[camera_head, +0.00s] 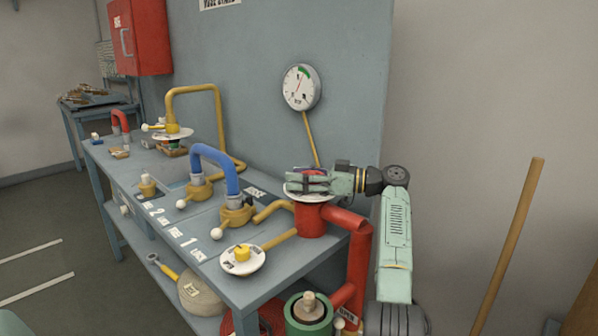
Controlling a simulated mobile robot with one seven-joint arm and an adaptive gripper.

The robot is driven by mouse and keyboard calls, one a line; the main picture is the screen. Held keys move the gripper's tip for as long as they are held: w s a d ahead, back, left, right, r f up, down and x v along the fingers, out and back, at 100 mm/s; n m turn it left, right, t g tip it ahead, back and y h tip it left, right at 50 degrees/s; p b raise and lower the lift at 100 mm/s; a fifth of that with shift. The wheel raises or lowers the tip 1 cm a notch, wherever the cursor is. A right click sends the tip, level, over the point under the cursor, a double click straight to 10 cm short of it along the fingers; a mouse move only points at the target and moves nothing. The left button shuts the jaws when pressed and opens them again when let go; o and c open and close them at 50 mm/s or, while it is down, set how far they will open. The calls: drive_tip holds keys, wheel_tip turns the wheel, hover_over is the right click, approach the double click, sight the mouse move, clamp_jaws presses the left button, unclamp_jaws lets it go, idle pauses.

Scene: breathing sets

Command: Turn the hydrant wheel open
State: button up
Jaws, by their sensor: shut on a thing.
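The red hydrant (310,222) stands at the right end of the grey bench, with a red pipe leading off its right side. A round white plate (318,198) sits on its top. My gripper (303,181) reaches in from the right, lying level just over this plate. It is shut on the hydrant wheel at the top of the hydrant. My fingers cover most of the wheel, so its shape and how far it is turned cannot be seen.
On the bench (270,283), a blue pipe (214,155), yellow pipe (218,92) and white dial with yellow knob (243,258) stand left of the hydrant. A gauge (301,87) hangs behind. A green cylinder (308,314) is in front; a wooden pole (508,245) leans right.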

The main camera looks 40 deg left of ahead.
drive_tip(key=shift+w+d+g, duration=0.1)
drive_tip(key=shift+d+g, duration=0.1)
drive_tip(key=shift+g, duration=0.1)
idle(0.4)
drive_tip(key=o, duration=0.7)
drive_tip(key=shift+o, duration=1.2)
drive_tip(key=shift+w+d, duration=0.1)
drive_tip(key=shift+w, duration=0.05)
drive_tip(key=shift+o, duration=0.2)
drive_tip(key=shift+v, duration=3.55)
